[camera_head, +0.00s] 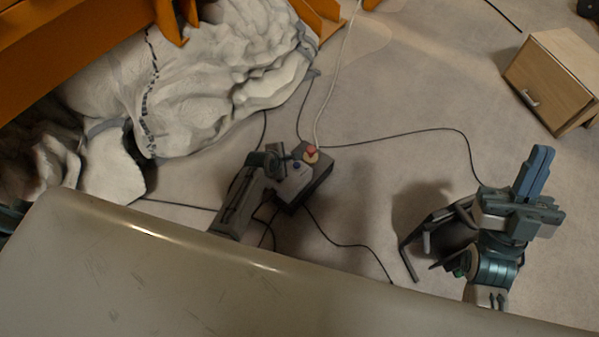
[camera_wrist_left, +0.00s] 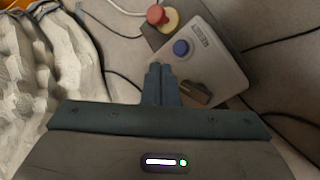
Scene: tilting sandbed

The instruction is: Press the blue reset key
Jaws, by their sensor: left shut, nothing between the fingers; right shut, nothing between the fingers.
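The blue reset key (camera_head: 296,166) is a round button on the light top panel of a small control box (camera_head: 318,178) on the floor. In the left wrist view the blue key (camera_wrist_left: 181,48) sits right of and beyond my left fingertips, uncovered. My left gripper (camera_wrist_left: 158,70) is shut and empty, its fingers at the left edge of the panel. In the head view my left gripper (camera_head: 280,168) is small and dark, just left of the key; contact cannot be told. My right gripper (camera_head: 541,158) is shut and empty, far to the right, away from the box.
A red mushroom button (camera_head: 311,153) on a yellow base is close to the blue key. A dark switch (camera_wrist_left: 196,94) is also on the panel. Cables (camera_head: 345,243) run over the floor. A pale rock-like bed (camera_head: 205,85) is at left, a wooden cabinet (camera_head: 552,80) at right.

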